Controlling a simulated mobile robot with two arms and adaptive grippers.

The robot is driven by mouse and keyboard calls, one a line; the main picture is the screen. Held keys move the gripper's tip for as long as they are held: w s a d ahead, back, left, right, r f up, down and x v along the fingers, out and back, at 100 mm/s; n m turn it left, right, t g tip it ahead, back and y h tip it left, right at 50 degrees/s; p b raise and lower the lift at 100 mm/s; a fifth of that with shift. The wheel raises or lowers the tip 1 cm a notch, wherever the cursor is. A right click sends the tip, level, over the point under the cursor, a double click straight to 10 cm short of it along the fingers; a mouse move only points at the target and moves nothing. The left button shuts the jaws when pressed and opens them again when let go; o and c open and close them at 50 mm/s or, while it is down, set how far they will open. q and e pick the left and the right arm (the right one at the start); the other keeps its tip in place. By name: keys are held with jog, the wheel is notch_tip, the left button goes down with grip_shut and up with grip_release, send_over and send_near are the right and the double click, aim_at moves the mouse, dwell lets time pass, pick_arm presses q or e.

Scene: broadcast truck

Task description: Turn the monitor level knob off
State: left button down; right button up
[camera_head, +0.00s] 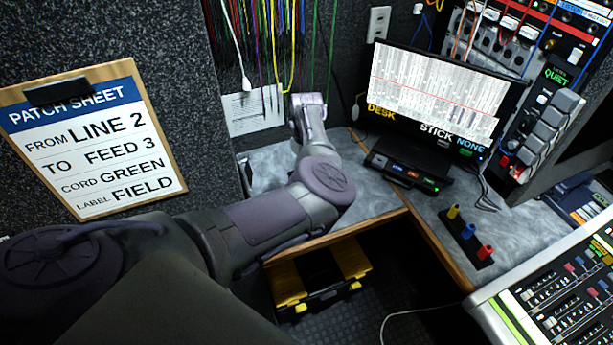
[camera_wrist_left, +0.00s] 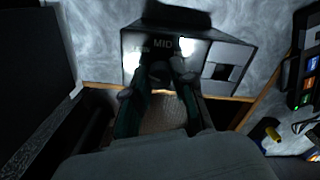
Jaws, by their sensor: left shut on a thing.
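In the left wrist view a dark control box (camera_wrist_left: 131,65) stands on the grey marbled counter, with the word MID on its face above a round dark knob (camera_wrist_left: 158,70). Bright patches flank the word, and any writing there is washed out. My left gripper (camera_wrist_left: 160,84) has a finger on either side of the knob and is shut on it. The fingers and shadow hide much of the knob, so its pointer cannot be made out. In the head view my left arm covers the box, knob and gripper. My right gripper is in neither view.
A monitor (camera_head: 437,90) and a small button panel (camera_head: 408,171) stand right of my arm. A plug stand (camera_head: 467,236) and a mixing desk (camera_head: 560,290) are further right. A patch sheet clipboard (camera_head: 95,140) hangs at left. A black and yellow toolbox (camera_head: 318,280) sits below the counter.

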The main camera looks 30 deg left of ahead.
pick_arm(q)
jog(key=n+b, duration=0.2)
jog(key=b, duration=0.1)
jog(key=shift+f+n, duration=0.2)
jog(key=shift+n, duration=0.2)
jog(key=shift+r+n+b, duration=0.15)
jog(key=shift+n+b, duration=0.65)
jog(key=c, duration=0.9)
grip_release()
jog(key=shift+c, duration=0.2)
jog(key=shift+r, duration=0.15)
notch_tip(320, 180, up, 12)
jog(key=shift+w, duration=0.1)
